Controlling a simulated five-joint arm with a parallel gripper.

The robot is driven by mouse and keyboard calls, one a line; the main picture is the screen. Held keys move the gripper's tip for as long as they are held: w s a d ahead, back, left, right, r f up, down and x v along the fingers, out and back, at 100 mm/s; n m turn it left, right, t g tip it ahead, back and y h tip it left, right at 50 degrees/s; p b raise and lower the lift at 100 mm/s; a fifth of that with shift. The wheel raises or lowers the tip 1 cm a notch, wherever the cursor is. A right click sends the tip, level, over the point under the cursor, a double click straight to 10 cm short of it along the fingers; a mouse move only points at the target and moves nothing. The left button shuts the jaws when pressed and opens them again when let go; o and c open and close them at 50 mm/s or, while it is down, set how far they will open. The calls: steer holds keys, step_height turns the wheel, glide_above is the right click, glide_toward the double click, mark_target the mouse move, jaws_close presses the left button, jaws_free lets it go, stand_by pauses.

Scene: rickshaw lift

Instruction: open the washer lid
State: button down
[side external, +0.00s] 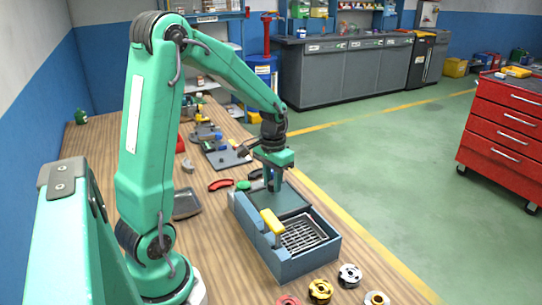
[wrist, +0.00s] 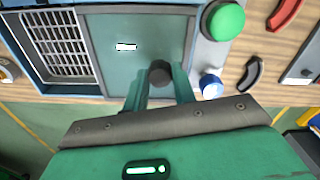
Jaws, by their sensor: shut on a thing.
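The washer (side external: 304,259) is a blue-grey box on the wooden bench. Its flat dark teal lid (side external: 285,202) covers the far part, and a metal grille (side external: 303,236) shows in the near part. The lid (wrist: 124,25) with a small white label and the grille (wrist: 62,45) also show in the wrist view. A dark round knob (wrist: 160,73) stands on the lid near its edge. My gripper (wrist: 160,88) is shut on this knob, with a finger on each side. In the side view my gripper (side external: 270,183) points down over the lid's far end and hides the knob.
A green button (side external: 243,185), a red curved part (side external: 220,184) and a grey tray (side external: 187,204) lie nearby. Several metal round parts (side external: 349,275) sit at the front. The bench edge runs close to the washer's right.

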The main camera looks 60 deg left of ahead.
mark_target(272, 182)
steer(key=shift+w+a, duration=0.1)
steer(key=shift+a, duration=0.2)
steer(key=c, duration=1.3)
jaws_free()
steer(key=shift+o, duration=0.8)
steer(key=shift+d+r, duration=0.1)
steer(key=shift+r, duration=3.8)
steer(key=shift+r, duration=0.1)
